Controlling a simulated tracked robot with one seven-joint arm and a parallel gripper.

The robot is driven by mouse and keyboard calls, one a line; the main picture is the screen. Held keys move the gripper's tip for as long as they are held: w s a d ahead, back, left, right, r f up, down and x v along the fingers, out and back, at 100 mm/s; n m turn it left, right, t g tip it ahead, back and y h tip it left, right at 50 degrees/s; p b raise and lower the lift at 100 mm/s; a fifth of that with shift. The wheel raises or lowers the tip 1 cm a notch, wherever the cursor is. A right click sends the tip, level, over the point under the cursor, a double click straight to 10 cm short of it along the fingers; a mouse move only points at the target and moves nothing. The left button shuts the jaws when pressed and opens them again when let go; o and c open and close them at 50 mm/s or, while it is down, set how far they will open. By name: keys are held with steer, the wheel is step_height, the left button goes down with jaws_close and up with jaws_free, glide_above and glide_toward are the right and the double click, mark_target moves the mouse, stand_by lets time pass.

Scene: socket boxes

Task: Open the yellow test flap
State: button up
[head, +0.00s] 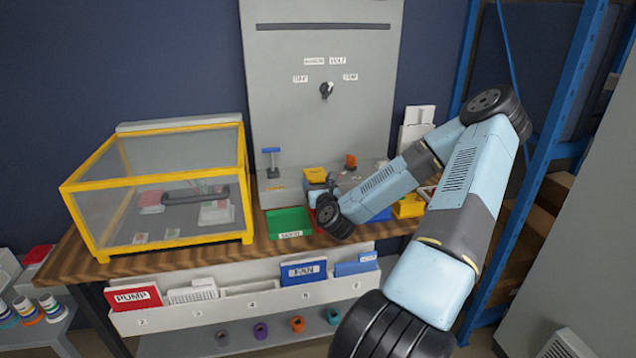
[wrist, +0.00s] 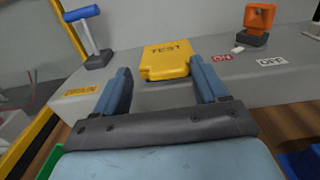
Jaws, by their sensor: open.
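The yellow test flap (wrist: 165,62), marked TEST, lies on top of a grey box (wrist: 220,80) in the wrist view. It appears shut. In the head view the flap (head: 316,174) shows just above the end of my arm. My gripper (wrist: 163,82) is open in the wrist view, with one blue finger on each side of the flap's near edge. Nothing is between the fingers except the view of the flap; I cannot tell whether they touch it.
A blue-topped T-handle (wrist: 90,35) stands left of the flap. An orange switch (wrist: 258,22) stands right, by ON and OFF labels. A yellow-framed clear case (head: 160,190) stands left on the bench. A green tray (head: 289,222) lies at the bench front.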

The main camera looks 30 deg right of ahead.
steer(key=shift+d, duration=0.35)
steer(key=shift+s, duration=0.15)
steer(key=shift+c, duration=1.2)
steer(key=shift+d, duration=0.1)
jaws_close()
